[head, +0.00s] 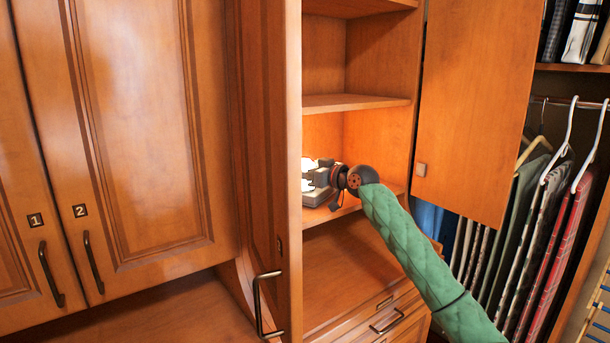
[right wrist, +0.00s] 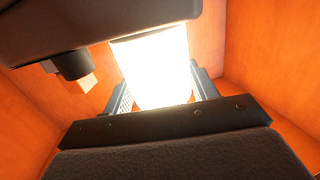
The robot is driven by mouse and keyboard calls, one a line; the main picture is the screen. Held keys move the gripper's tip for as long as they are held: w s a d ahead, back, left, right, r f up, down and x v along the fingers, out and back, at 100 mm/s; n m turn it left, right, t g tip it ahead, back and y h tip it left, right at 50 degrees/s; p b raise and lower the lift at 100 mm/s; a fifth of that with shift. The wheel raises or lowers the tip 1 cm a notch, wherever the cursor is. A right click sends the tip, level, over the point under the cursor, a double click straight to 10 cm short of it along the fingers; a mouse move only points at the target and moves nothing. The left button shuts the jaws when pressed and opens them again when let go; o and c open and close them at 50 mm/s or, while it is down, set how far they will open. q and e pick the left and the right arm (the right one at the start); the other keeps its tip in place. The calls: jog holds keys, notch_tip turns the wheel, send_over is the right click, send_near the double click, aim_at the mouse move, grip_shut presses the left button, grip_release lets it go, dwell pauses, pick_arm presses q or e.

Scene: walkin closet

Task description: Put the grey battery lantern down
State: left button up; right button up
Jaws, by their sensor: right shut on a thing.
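The grey battery lantern shows in the right wrist view as a glowing white body (right wrist: 155,68) between my fingers. A dark grey part above it crosses the top of that view; I cannot tell whether it belongs to the lantern. My right gripper (right wrist: 160,90) is shut on the lantern. In the head view my right gripper (head: 317,182) is inside the open cabinet, just above a wooden shelf (head: 340,210). The lantern is mostly hidden there by the gripper and the cabinet's side panel. I cannot tell whether its base touches the shelf. My left gripper is not in view.
Another shelf (head: 355,103) lies above my right gripper. An open cabinet door (head: 475,100) stands to the right, close to my arm. Drawers (head: 375,320) are below. Closed doors (head: 140,140) fill the left, and clothes on hangers (head: 540,230) hang at the right.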

jog(key=shift+f, duration=0.1)
dwell(0.3)
jog(key=o, duration=1.7)
jog(key=shift+f, duration=0.1)
jog(key=shift+o, duration=0.2)
